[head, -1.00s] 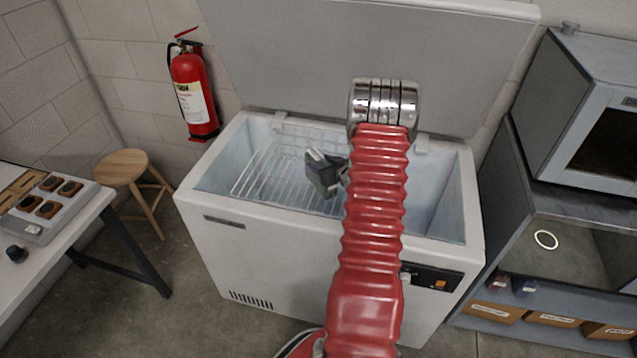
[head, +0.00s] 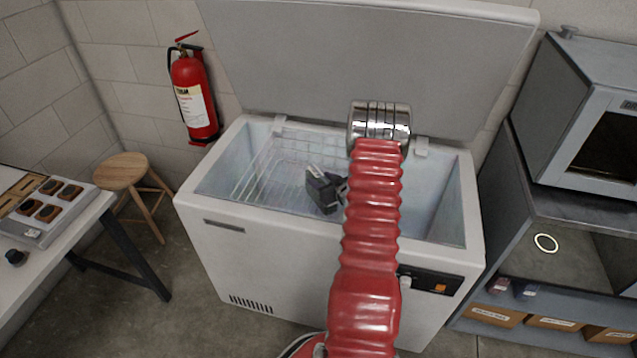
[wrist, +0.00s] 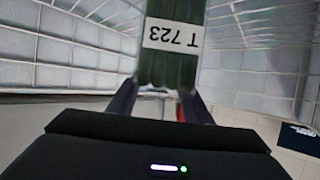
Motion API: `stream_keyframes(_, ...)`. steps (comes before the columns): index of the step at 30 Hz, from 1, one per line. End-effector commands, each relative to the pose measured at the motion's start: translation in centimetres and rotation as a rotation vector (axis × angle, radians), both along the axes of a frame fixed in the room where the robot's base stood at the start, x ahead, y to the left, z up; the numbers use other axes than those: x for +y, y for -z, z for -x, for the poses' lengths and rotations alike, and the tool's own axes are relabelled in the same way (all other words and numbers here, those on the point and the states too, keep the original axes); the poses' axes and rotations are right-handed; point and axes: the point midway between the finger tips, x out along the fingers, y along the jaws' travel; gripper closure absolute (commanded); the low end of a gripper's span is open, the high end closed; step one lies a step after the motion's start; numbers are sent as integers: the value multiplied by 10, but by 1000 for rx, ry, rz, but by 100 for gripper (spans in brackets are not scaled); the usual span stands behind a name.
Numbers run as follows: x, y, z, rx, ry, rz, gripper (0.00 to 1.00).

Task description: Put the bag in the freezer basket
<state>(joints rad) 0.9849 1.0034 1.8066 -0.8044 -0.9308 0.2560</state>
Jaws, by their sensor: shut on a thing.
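The bag (wrist: 172,55) is dark green with a white label reading T 723, which appears upside down in the wrist view. My gripper (wrist: 162,88) is shut on the bag, with one finger on each side. In the head view, the dark end of my arm is inside the open freezer (head: 225,250), at the right part of the wire basket (head: 262,172). White wire grid walls (wrist: 60,62) show on both sides of the bag in the wrist view. I cannot tell whether the bag touches the basket floor; its far end is out of frame.
The freezer lid (head: 370,60) stands open behind. A table (head: 60,235) stands at left, and a shelf unit (head: 560,240) at right. The freezer's right part looks empty.

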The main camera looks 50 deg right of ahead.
Motion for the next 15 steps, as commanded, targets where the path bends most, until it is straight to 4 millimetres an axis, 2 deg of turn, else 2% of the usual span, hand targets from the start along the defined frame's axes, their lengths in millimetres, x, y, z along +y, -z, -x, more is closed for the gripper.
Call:
stream_keyframes(12,0,3,-1,-2,-1,3,100)
stream_keyframes(13,0,3,-1,-1,-2,2,53)
stream_keyframes(15,0,3,-1,-1,-2,2,48)
